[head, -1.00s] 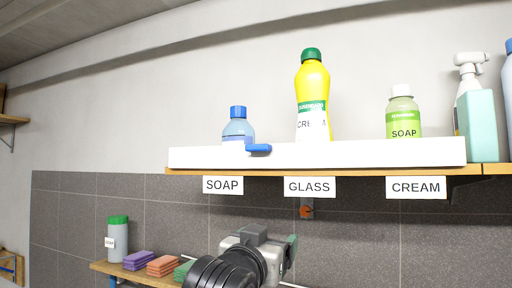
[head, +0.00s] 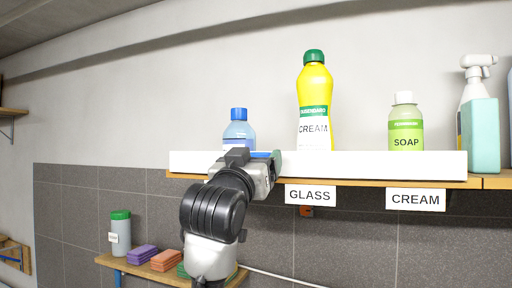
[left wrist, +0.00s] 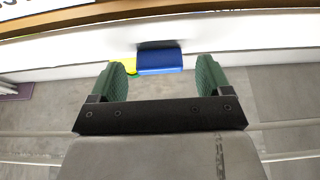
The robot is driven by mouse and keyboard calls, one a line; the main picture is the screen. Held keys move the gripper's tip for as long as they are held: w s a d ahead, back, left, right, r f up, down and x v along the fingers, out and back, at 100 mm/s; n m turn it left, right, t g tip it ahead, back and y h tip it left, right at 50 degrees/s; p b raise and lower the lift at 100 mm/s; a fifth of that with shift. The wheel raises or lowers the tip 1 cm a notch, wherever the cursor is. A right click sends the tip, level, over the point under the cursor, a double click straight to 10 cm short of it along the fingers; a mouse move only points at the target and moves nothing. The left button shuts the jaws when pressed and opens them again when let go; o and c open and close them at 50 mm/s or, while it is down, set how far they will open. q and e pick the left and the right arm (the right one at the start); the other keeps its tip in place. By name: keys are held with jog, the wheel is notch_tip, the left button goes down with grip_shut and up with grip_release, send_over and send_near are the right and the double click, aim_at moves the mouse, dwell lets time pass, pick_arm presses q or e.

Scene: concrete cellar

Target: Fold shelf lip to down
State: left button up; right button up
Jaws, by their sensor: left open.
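The white shelf lip (head: 370,165) stands upright along the front of the wooden shelf, hiding the bottoms of the bottles. Its blue tab (head: 261,154) sticks out left of centre, mostly covered by my gripper. My left gripper (head: 274,164) is at the lip's front, by the tab. In the left wrist view, the blue tab (left wrist: 159,61) lies just ahead of and between the green fingers of my open left gripper (left wrist: 162,77), with gaps on both sides. The fingers do not grip it. My right gripper is not in view.
Behind the lip stand a blue-capped bottle (head: 239,132), a yellow bottle (head: 314,95) and a green SOAP bottle (head: 405,125). A spray bottle (head: 480,125) stands at right. A lower shelf (head: 130,266) holds sponges (head: 166,260) and a grey bottle (head: 120,238).

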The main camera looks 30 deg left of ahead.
pick_arm(q)
jog(key=shift+w+r, duration=0.15)
jog(key=shift+w, duration=0.35)
jog(key=shift+c, duration=0.2)
